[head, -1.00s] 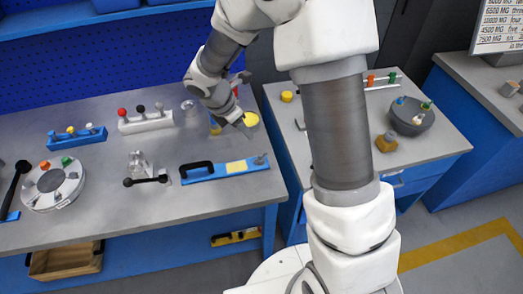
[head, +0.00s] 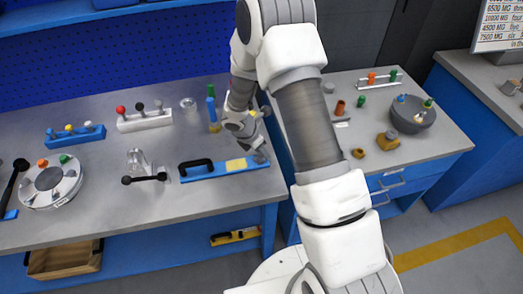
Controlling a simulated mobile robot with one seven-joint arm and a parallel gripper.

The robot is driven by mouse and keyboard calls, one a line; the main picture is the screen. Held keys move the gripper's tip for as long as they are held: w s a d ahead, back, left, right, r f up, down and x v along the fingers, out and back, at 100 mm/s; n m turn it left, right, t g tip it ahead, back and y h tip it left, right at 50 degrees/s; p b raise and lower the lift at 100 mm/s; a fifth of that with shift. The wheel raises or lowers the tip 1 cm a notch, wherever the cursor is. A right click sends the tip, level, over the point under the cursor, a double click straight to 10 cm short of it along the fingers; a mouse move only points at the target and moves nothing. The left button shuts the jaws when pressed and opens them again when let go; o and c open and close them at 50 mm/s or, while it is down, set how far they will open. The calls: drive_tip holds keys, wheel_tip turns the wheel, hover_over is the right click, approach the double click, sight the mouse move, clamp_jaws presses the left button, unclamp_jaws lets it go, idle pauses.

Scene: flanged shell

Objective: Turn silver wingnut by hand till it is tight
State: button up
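A blue bar (head: 211,171) with a black handle and a yellow label lies near the front of the left bench. The small grey fitting seen earlier at its right end is now covered by my gripper. I cannot tell if that fitting is the silver wingnut. My gripper (head: 262,156) points down over this end of the bar. Its fingers are too small and hidden to show whether they are open or touching anything. A round grey flanged housing (head: 37,196) with orange, green and grey knobs sits at the left. A grey bowl-shaped housing (head: 411,120) with several knobs sits on the right bench.
A clear-grey fixture with a black-knobbed lever (head: 146,180) stands left of the bar. Behind are a white knob rack (head: 145,122), a silver ring (head: 188,103) and a blue-and-yellow upright piece (head: 212,110). The bench front between lever and flanged housing is clear.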

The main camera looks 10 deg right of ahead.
drive_tip(key=shift+f, duration=0.1)
drive_tip(key=shift+c, duration=0.3)
clamp_jaws()
drive_tip(key=shift+s+m+g+b, duration=0.15)
drive_tip(key=shift+m+g, duration=0.25)
drive_tip(key=shift+m, duration=0.6)
drive_tip(key=shift+w+m+g+b, duration=0.15)
drive_tip(key=shift+m+g, duration=0.25)
drive_tip(key=shift+m, duration=0.6)
drive_tip(key=shift+s, duration=0.1)
drive_tip(key=shift+o, duration=0.3)
unclamp_jaws()
